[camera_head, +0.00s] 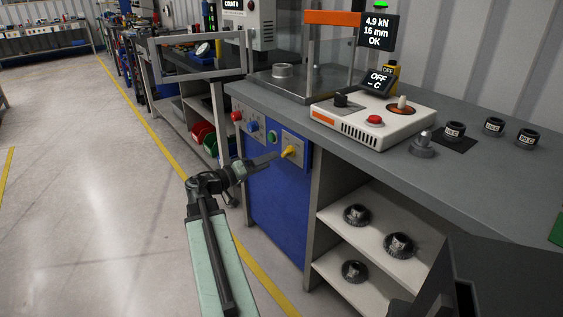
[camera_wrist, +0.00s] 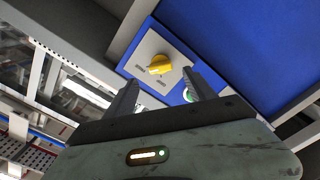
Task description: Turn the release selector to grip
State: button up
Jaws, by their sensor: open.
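The release selector is a yellow knob (camera_head: 290,151) on a light grey plate (camera_head: 295,145) on the blue front panel of the bench. In the wrist view the yellow knob (camera_wrist: 159,65) shows beyond and between my fingertips. The plate has small labels around the knob, too small to read. My gripper (camera_head: 262,163) is open and empty, just left of the knob in the head view. In the wrist view my gripper (camera_wrist: 157,82) has its two fingers spread, with the knob in line with the gap. I cannot tell whether either finger touches it.
A red button (camera_head: 237,116), a blue knob (camera_head: 253,126) and a green button (camera_head: 272,136) sit left of the selector. A white control box (camera_head: 375,118) stands on the bench top (camera_head: 470,185). Shelves (camera_head: 375,215) with dark gear-like parts are to the right. The floor at left is clear.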

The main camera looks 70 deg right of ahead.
aim_at(284, 155)
jog(key=x, duration=0.6)
jog(key=shift+s+d, duration=0.2)
jog(key=shift+d, duration=0.15)
jog(key=c, duration=1.4)
